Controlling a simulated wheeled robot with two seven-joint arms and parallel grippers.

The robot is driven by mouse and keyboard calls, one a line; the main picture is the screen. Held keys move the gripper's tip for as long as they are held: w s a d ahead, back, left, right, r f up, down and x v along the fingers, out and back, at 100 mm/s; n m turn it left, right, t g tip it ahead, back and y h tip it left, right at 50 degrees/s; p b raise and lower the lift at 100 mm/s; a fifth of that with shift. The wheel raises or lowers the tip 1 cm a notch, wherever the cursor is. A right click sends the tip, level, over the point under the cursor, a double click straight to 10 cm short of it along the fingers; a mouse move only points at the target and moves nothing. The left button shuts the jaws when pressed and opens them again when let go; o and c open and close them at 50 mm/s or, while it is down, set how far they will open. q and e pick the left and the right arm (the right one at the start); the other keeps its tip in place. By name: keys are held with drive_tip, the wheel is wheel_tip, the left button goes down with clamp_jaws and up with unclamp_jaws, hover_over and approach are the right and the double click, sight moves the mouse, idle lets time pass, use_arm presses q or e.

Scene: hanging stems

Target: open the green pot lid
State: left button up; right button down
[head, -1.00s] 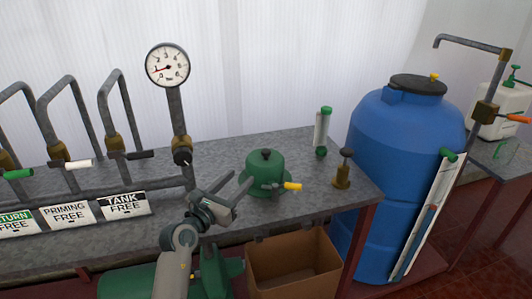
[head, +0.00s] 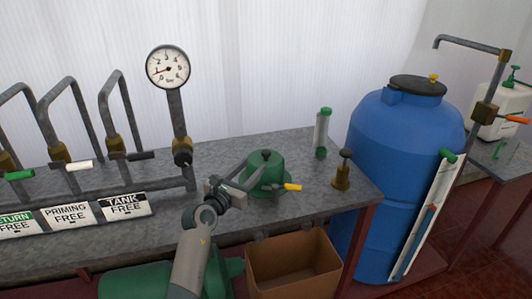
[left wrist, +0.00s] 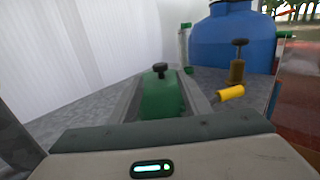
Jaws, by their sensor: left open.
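The green pot (head: 270,172) stands on the grey bench, with its domed green lid on and a black knob (head: 266,153) on top. A small tap with a yellow handle (head: 292,187) sticks out at its front right. My left gripper (head: 258,171) is open and reaches the pot from the front left. In the left wrist view, its two fingers lie on either side of the green dome (left wrist: 162,100), below the black knob (left wrist: 160,68). I cannot tell whether they touch it. The seam between lid and pot is hard to make out. My right gripper is not in view.
A brass valve (head: 342,172) and a clear tube with a green cap (head: 322,132) stand right of the pot. A pressure gauge (head: 168,66) and pipes with labels are at the left. A blue barrel (head: 405,140) stands beyond the bench's right end. A cardboard box (head: 293,268) is below.

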sight(264, 156)
use_arm(q)
drive_tip(key=x, duration=0.8)
drive_tip(key=shift+w+d, duration=0.15)
drive_tip(key=shift+w, duration=0.1)
drive_tip(key=shift+x, duration=0.75)
drive_tip(key=c, duration=0.8)
clamp_jaws()
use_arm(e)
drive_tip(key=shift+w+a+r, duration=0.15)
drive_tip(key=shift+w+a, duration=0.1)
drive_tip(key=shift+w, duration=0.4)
